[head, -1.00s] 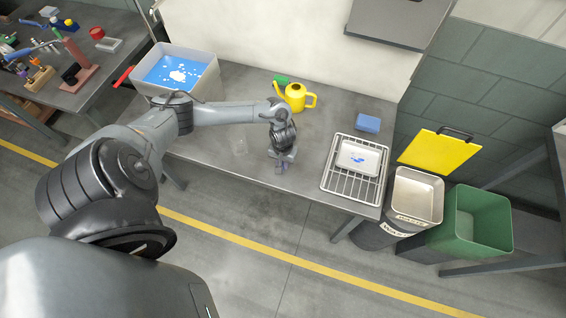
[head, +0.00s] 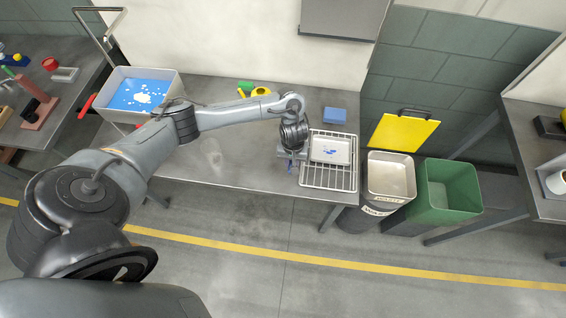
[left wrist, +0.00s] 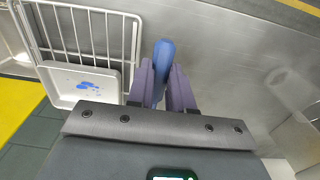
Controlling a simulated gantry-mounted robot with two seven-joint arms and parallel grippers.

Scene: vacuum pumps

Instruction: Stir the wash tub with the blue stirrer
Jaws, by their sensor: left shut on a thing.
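The wash tub (head: 117,80) is a pale grey bin at the left of the bench in the head view, with blue liquid and white foam inside. My left gripper (head: 290,170) is over the front of the bench, at the left edge of the wire rack. In the left wrist view my left gripper (left wrist: 162,88) has its purple fingers shut on a blue rounded bar (left wrist: 163,56), which looks like the blue stirrer's handle. The rest of it is hidden by the gripper. The gripper is well to the right of the tub. My right gripper is not in view.
A wire rack (head: 312,179) holds a white tray (head: 329,150) with blue spots. A blue block (head: 335,115) and a yellow watering can (head: 261,89) stand behind. A clear glass (head: 214,158) stands between tub and gripper. A metal bin (head: 391,178) and green bin (head: 447,192) are at right.

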